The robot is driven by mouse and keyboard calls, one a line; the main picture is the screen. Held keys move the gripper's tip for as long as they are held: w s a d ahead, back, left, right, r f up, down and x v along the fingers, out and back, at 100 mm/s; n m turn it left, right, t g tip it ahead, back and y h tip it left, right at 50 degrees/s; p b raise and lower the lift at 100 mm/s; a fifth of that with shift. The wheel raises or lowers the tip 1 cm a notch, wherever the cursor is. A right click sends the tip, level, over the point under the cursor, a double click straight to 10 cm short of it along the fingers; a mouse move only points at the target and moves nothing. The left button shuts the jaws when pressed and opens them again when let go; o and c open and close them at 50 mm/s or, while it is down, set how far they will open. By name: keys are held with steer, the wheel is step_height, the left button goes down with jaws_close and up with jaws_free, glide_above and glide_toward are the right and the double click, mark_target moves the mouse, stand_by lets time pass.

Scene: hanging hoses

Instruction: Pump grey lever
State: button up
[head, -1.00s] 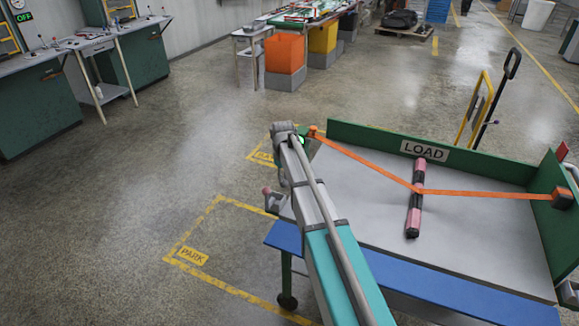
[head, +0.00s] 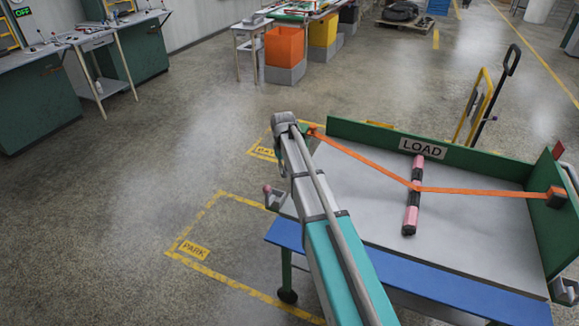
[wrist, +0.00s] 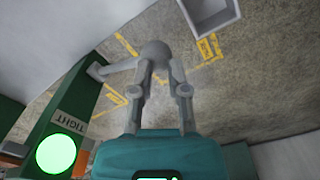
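The grey lever (wrist: 118,68) sticks out from a green post in the wrist view and ends in a round grey knob (wrist: 155,50). My gripper (wrist: 160,70) has one finger on each side of the knob and looks closed on it. The post carries a label reading TIGHT and a lit green lamp (wrist: 56,153). In the head view my gripper (head: 288,150) is at the left end of the cart's back wall, mostly hidden by my own arm. The lever is not clearly visible there.
An orange strap (head: 470,190) crosses the grey cart bed (head: 470,240) over a pink-and-black roll (head: 412,200). The cart has green walls with a LOAD sign (head: 422,148) and a blue front edge. A yellow PARK outline (head: 193,250) marks open floor at left.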

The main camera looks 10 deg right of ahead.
steer(key=shift+w+d+r+p, duration=0.2)
steer(key=shift+w+r+p, duration=0.05)
steer(key=shift+r+p, duration=0.35)
steer(key=shift+w+d+r+p, duration=0.15)
steer(key=shift+w+r+p, duration=0.05)
steer(key=shift+r+p, duration=0.4)
steer(key=shift+w+d+r+p, duration=0.25)
steer(key=shift+r+p, duration=0.2)
steer(key=shift+r, duration=0.2)
step_height(320, 180, up, 5)
steer(key=p, duration=0.5)
steer(key=s+m, duration=0.4)
steer(key=s, duration=2.5)
steer(key=shift+a+m, duration=0.3)
steer(key=shift+m, duration=0.1)
steer(key=shift+d, duration=0.1)
